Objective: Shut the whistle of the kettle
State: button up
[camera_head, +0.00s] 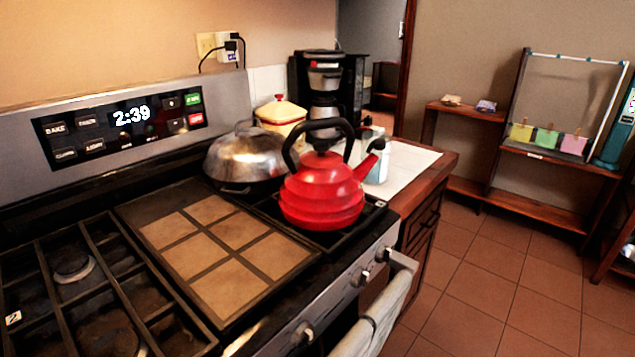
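The red kettle (322,195) stands upright on the right front burner of the stove. Its black handle (318,127) arches over the lid. Its spout points to the right and up, and the black whistle (378,144) sits at the spout tip. The whistle is too small to tell for sure whether it is open or shut. My gripper is not in view.
A metal domed lid (246,157) is close behind and left of the kettle. A cream canister (281,114), a coffee maker (326,85) and a white container (376,155) stand beyond. A towel (382,310) hangs on the oven handle. Floor at right is clear.

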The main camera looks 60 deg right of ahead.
aim_at(378, 144)
jog(key=z, duration=1.3)
